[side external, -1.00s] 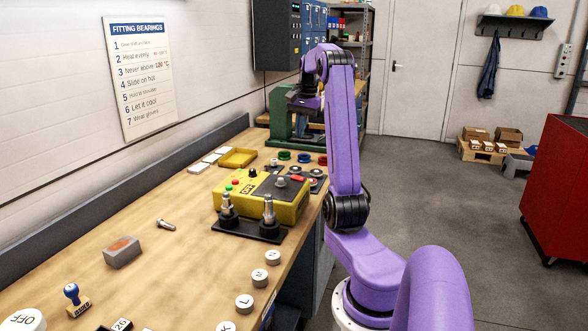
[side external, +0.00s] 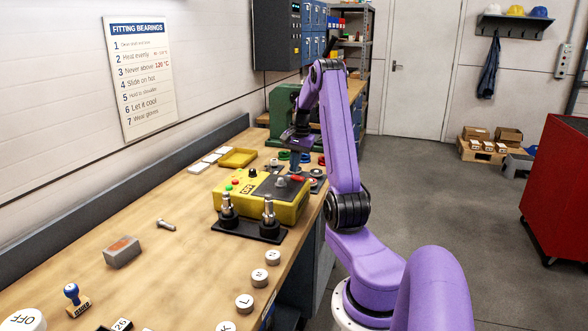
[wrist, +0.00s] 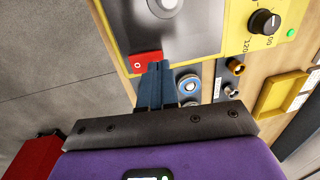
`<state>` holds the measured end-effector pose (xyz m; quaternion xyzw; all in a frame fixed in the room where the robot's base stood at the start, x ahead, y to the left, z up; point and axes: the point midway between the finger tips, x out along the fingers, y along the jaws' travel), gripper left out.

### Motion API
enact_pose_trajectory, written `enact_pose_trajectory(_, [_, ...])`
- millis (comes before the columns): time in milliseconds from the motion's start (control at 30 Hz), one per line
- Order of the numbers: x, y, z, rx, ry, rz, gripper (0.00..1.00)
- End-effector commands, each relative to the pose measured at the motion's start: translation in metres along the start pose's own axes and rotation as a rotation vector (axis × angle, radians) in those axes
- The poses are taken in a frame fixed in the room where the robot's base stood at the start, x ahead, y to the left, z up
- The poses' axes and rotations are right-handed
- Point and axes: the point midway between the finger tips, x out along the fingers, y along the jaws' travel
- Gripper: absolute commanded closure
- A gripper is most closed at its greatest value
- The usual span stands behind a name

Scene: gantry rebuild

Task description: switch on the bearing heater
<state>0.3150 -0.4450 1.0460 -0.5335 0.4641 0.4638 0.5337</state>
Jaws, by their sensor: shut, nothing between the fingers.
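The bearing heater (side external: 246,204) is a yellow box with a dark top plate on the bench; its yellow casing (wrist: 237,30) also shows in the wrist view. A red switch (wrist: 144,62) marked "O" sits at the casing's edge. A black dial knob (wrist: 263,21) and a lit green lamp (wrist: 291,33) are on the casing to the right in the wrist view. My gripper (side external: 295,171) is shut and empty, pointing down over the heater's far end. In the wrist view its blue fingertips (wrist: 158,66) are right beside the red switch, partly covering it; I cannot tell whether they touch.
Bearings and rings (wrist: 188,85) lie just beyond the heater. A yellow tray (side external: 238,157) and a green press (side external: 283,112) stand farther back. A grey block (side external: 122,252) and a bolt (side external: 166,225) lie nearer.

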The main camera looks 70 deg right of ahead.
Motion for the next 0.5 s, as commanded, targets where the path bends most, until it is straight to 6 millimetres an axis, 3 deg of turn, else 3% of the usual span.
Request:
enact_pose_trajectory(200, [0.015, 0.000, 0.000, 0.000, -0.001, 0.001, 1.00])
enact_pose_trajectory(500, [0.016, 0.000, 0.000, -0.001, 0.000, 0.000, 1.00])
